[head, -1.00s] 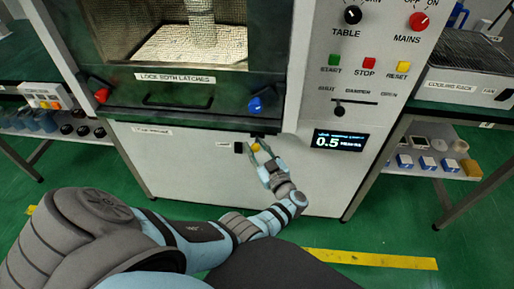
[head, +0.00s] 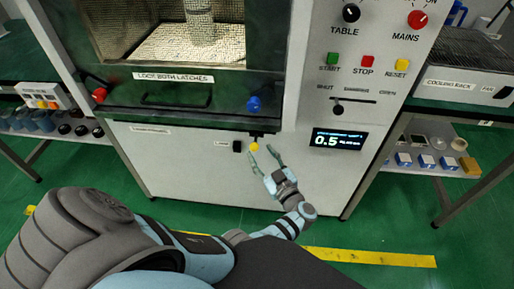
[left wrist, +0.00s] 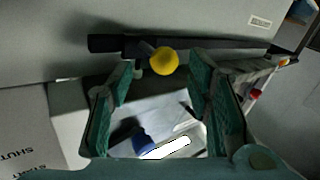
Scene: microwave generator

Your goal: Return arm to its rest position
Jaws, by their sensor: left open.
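My left gripper (head: 265,160) is open and empty in front of the white cabinet front of the microwave generator (head: 190,160). A yellow knob (head: 254,147) sits on the cabinet just beyond its fingertips, apart from them. In the left wrist view the open fingers (left wrist: 160,95) stand to either side, with the yellow knob (left wrist: 164,61) beyond the gap between them. My left arm reaches in from the lower left. My right gripper does not show.
Above are a red latch (head: 100,95), a blue latch (head: 254,104) and a door handle (head: 175,100). A display (head: 338,139) reading 0.5 is to the right. Side benches stand left and right. Green floor with a yellow stripe (head: 370,258) is clear in front.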

